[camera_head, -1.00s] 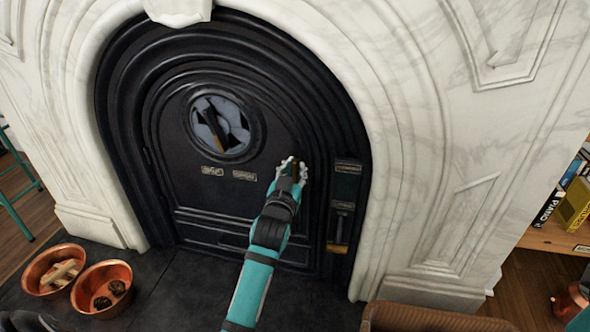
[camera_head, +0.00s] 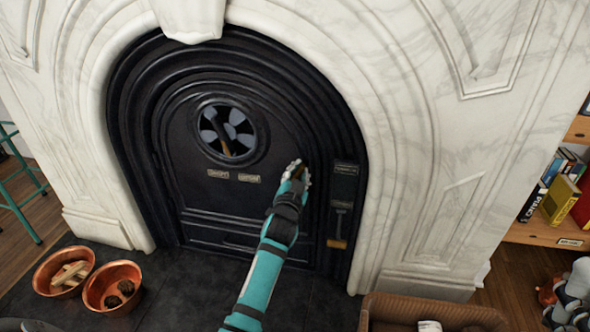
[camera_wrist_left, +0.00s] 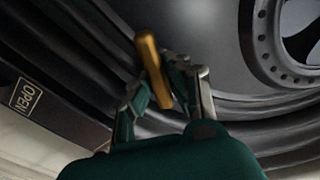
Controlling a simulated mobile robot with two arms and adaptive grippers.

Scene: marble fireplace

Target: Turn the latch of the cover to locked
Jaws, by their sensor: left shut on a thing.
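The black cover (camera_head: 190,190) fills the arched marble fireplace opening and looks closed. Its latch has a brass handle (camera_wrist_left: 149,62), seen slanting between the fingers in the left wrist view. My left gripper (camera_head: 297,172) is at the cover's right edge, shut on this latch handle. In the left wrist view the gripper (camera_wrist_left: 160,92) has one finger on each side of the handle, whose upper end sticks out beyond them. The latch's base is largely hidden by the fingers, and the head view hides most of the latch. My right gripper is not in view.
A round vent (camera_head: 230,132) sits in the cover above two small plates. A slider with a brass handle (camera_head: 337,243) is right of the gripper. An "OPEN" plate (camera_wrist_left: 25,97) shows in the wrist view. Two copper bowls (camera_head: 113,287) stand lower left; a wicker basket (camera_head: 430,312) stands lower right.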

